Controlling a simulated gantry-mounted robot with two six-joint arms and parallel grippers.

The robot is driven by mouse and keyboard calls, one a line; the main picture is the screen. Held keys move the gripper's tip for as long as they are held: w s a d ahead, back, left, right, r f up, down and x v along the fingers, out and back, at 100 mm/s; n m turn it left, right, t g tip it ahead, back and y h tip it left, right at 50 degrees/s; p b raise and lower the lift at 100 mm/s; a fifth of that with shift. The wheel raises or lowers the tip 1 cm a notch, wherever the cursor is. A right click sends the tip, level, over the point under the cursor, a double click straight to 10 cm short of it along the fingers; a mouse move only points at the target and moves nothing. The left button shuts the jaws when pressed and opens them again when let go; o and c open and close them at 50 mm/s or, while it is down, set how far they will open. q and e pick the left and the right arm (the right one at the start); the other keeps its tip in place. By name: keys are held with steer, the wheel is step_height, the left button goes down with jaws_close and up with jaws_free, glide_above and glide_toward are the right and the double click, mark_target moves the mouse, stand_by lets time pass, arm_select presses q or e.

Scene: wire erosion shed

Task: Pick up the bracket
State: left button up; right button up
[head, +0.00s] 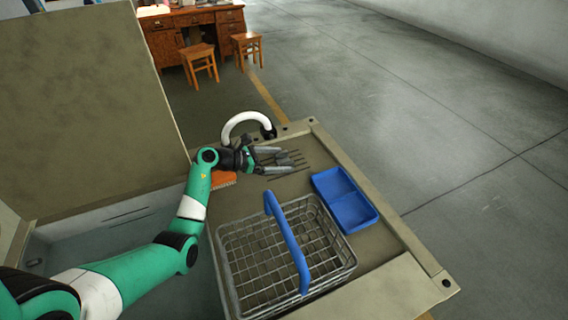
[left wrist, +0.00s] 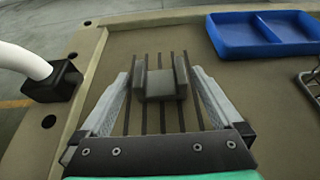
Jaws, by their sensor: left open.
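The bracket (left wrist: 160,88), a dark grey U-shaped block with two raised side walls, sits on several thin dark bars on the worktop in the left wrist view. My left gripper (head: 283,160) is open near the far end of the worktop. In the left wrist view its two pale fingers lie on either side of the bracket, with a gap to each side wall. The bracket is too small to make out clearly among the bars in the head view. My right gripper is not in view.
A wire basket (head: 232,270) with a blue handle stands nearer on the worktop. A blue two-compartment tray (head: 345,199) lies to its right. A white curved pipe (head: 234,122) rises at the far edge. An orange brush-like item (head: 223,180) lies by my left wrist.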

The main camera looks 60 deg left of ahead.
mark_target(279, 164)
arm_select(q)
jaws_close()
steer(key=shift+r, duration=0.1)
stand_by(0.3)
step_height(279, 164, up, 10)
steer(key=p, duration=0.4)
